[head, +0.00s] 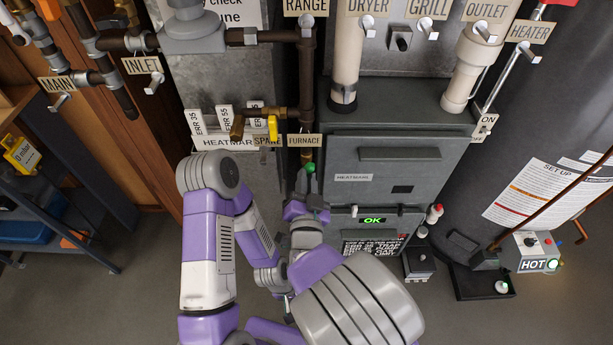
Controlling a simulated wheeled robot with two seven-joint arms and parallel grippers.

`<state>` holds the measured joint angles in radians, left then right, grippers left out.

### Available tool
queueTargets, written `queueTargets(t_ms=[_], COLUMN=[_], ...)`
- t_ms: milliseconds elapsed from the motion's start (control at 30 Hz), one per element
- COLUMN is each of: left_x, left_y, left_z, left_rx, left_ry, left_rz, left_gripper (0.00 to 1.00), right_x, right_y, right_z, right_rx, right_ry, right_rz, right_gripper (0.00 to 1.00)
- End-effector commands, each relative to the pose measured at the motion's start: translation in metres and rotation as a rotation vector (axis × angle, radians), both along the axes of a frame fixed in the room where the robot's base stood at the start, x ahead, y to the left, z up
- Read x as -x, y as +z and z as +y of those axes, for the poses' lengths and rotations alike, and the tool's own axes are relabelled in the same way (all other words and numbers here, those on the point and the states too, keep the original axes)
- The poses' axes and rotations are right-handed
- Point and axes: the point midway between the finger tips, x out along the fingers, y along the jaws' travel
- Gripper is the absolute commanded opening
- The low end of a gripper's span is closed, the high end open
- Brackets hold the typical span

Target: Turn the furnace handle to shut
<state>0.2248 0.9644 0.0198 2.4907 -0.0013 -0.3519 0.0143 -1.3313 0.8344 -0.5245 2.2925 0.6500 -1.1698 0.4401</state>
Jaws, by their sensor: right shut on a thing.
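The furnace valve hangs on the brown vertical pipe under the FURNACE tag (305,140). A small part of its brass body (307,155) shows just below the tag. My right gripper (308,174) is at this spot, shut on the furnace handle. The fingers and wrist hide most of the handle, so its angle is hard to read. My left arm bends up and back down left of the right arm. My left gripper (288,300) is mostly hidden low behind the arm links, and its jaws cannot be made out.
The spare valve's yellow handle (272,128) is close on the left, beside the SPARE tag. The grey furnace cabinet (400,155) stands just right of the gripper, with a green OK display (372,220). A dark tank (555,110) stands farther right. Floor at lower left is clear.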

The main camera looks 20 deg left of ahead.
Motion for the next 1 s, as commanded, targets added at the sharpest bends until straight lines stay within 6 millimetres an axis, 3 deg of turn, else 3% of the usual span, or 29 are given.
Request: queueTargets(t_ms=[200, 533, 800, 1000], left_x=[-0.0001, -0.0001, -0.0002, -0.0005], left_y=[-0.0002, -0.0004, -0.0008, -0.0009], left_z=[0.001, -0.0008, -0.0001, 0.0], left_rx=[-0.001, 0.001, 0.0, 0.0], left_ry=[0.002, -0.001, 0.001, 0.001], left_rz=[0.0, 0.0, 0.0, 0.0], left_gripper=[0.43, 0.43, 0.43, 0.43], right_x=[-0.0002, 0.0008, 0.0002, 0.0015], right_y=[0.0004, 0.0007, 0.0011, 0.0011], right_z=[0.0002, 0.0013, 0.0011, 0.0041], right_rx=[-0.253, -0.296, -0.613, -0.66], right_ry=[-0.001, 0.001, -0.001, 0.005], right_rz=[0.074, 0.085, 0.176, 0.192], right_gripper=[0.0, 0.0, 0.0, 0.0])
